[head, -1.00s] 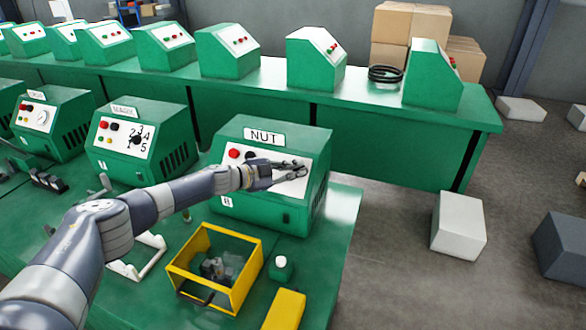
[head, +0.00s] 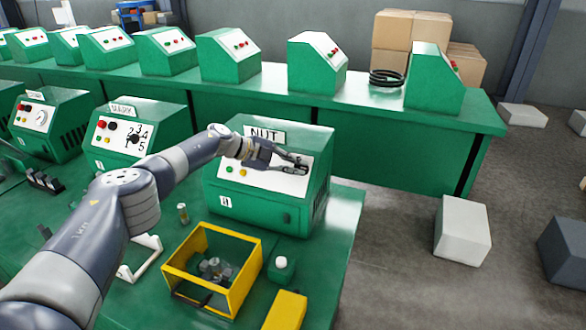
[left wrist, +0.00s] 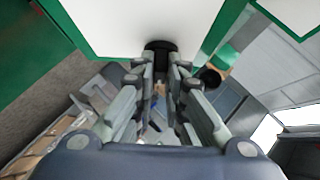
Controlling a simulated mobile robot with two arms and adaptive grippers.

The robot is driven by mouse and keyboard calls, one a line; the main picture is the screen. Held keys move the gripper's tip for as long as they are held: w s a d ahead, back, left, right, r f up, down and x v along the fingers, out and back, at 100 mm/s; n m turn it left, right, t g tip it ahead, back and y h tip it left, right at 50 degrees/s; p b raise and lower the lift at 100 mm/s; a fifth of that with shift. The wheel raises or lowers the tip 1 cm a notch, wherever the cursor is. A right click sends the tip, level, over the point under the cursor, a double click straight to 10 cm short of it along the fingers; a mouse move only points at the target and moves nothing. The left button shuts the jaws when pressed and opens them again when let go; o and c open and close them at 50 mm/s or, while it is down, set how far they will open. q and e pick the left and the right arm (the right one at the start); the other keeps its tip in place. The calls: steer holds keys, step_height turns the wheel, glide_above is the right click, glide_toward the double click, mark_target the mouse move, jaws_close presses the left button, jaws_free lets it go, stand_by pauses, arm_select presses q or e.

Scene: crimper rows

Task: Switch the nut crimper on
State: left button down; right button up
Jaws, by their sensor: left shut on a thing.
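The nut crimper (head: 255,205) is a green box with a NUT label (head: 265,136) and a white sloped panel, at the middle of the near bench in the head view. In the left wrist view, the black knob (left wrist: 160,46) sits between the fingertips against the white panel. The knob's exact setting is hidden. My right gripper is not in view.
The crimper marked MARK (head: 140,155) stands to the left. A yellow open box (head: 250,285) with grey parts, a small white-capped bottle (head: 281,264) and a yellow block (head: 286,311) lie in front. More green machines line the back bench (head: 390,140).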

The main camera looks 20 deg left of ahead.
arm_select(q)
steer(key=shift+d, duration=0.15)
steer(key=c, duration=1.6)
jaws_free()
steer(key=shift+d, duration=0.1)
steer(key=shift+c, duration=0.2)
steer(key=shift+w+f, duration=0.1)
steer(key=shift+a+r, duration=0.25)
steer(key=shift+a, duration=0.15)
steer(key=v, duration=1.1)
steer(key=shift+s, duration=0.25)
